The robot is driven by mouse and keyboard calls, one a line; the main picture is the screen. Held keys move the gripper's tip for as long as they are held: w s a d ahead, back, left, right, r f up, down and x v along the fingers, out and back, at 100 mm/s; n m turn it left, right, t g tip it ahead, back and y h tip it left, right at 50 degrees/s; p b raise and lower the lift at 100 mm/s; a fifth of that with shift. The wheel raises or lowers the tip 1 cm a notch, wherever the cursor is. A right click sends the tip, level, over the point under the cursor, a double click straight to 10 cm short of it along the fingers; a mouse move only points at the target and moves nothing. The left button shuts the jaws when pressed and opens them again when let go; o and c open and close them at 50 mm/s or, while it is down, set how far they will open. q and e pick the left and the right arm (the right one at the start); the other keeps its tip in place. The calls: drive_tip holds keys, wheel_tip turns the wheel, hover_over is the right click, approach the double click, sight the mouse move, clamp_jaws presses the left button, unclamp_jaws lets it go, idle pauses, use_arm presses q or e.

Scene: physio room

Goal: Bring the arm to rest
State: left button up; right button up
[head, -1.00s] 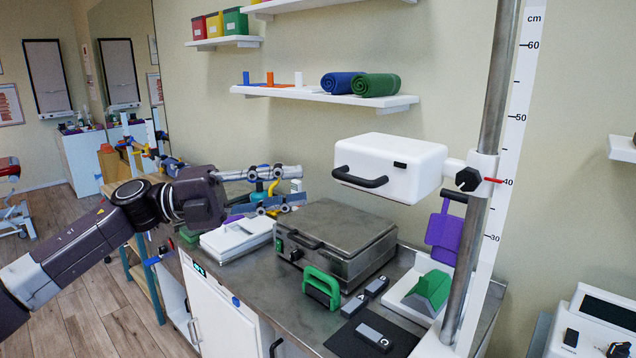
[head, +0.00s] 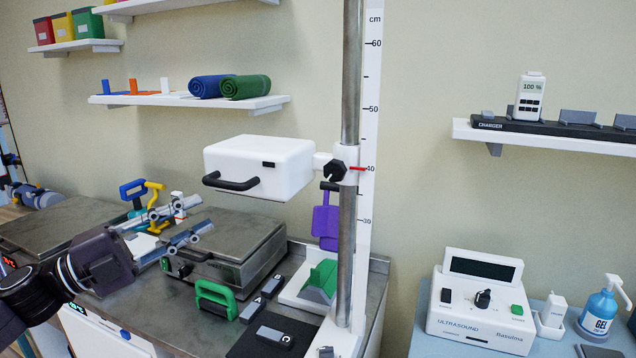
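My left gripper (head: 204,215) comes in from the left in the head view. Its two grey fingers are spread apart and nothing shows between them. In the picture it overlaps the back left of a flat steel box (head: 232,240) on the counter; I cannot tell the gap between them. The white box-shaped head (head: 262,160) with a black handle (head: 231,183) is up and to the right, apart from the fingers. It is clamped to a steel column at about the 40 mark. My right gripper is not in view.
The steel counter (head: 120,312) carries a green-handled block (head: 215,299), grey blocks, a black mat (head: 248,343) and a green wedge (head: 321,277). Colourful handles stand behind the gripper. An ultrasound unit (head: 480,305) and gel bottle (head: 599,311) are at right. Wall shelves hang above.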

use_arm(q)
drive_tip(key=w+d+f+n+t+y, duration=0.3)
drive_tip(key=f+n+t+y, duration=0.1)
drive_tip(key=f+n, duration=0.35)
drive_tip(key=s+f+n+y, duration=0.2)
drive_tip(key=f+n+y, duration=0.35)
drive_tip(key=f, duration=0.45)
drive_tip(key=s+f+n+y, duration=0.2)
drive_tip(key=f+n+y, duration=0.3)
drive_tip(key=f, duration=0.4)
drive_tip(key=s+f+n+g+y, duration=0.1)
drive_tip(key=s+f+n+g, duration=0.25)
drive_tip(key=s+f, duration=0.5)
drive_tip(key=s+f+n+g+y, duration=0.15)
drive_tip(key=s+f+g, duration=0.35)
drive_tip(key=s, duration=0.7)
drive_tip(key=s+f+n+g, duration=0.35)
drive_tip(key=s+f, duration=0.35)
drive_tip(key=s, duration=0.3)
wheel_tip(320, 180, down, 24)
drive_tip(key=s+g, duration=0.1)
drive_tip(key=g, duration=0.1)
drive_tip(key=s+a+f+g, duration=0.1)
drive_tip(key=s+a+f, duration=0.2)
drive_tip(key=s+f, duration=1.5)
drive_tip(key=shift+m, duration=0.45)
